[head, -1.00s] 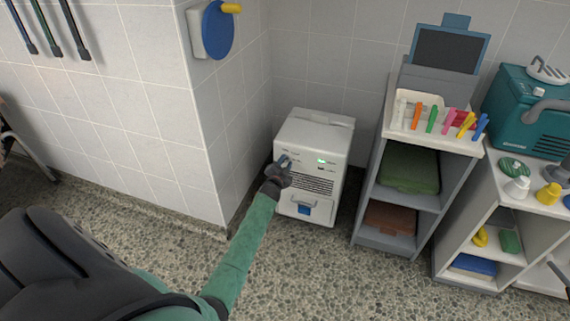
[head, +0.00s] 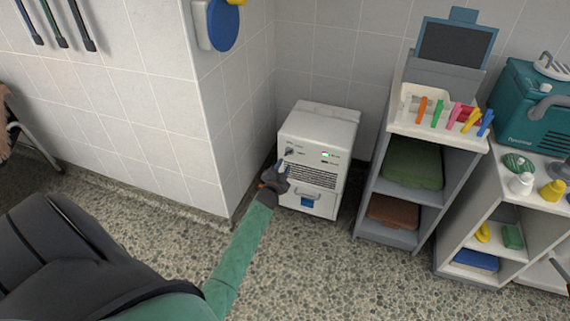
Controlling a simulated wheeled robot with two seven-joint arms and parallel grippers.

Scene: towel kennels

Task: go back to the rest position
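My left gripper (head: 276,174) is at the end of the green arm, in front of the left side of a white cabinet-like machine (head: 325,128). The gripper is small and dark in this view, and I cannot tell whether its fingers are open or shut. I see nothing held in it. The machine has a dark knob, a small green light, a vent grille and a lower drawer with a handle and a blue patch. My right gripper is not in view.
A grey shelf unit (head: 388,238) with folded green (head: 414,163) and brown (head: 393,211) towels stands right of the machine. Coloured clips lie on top. A second shelf (head: 510,207) and a teal device (head: 528,112) are farther right. A tiled wall corner (head: 160,100) juts out left. Speckled floor is open in front.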

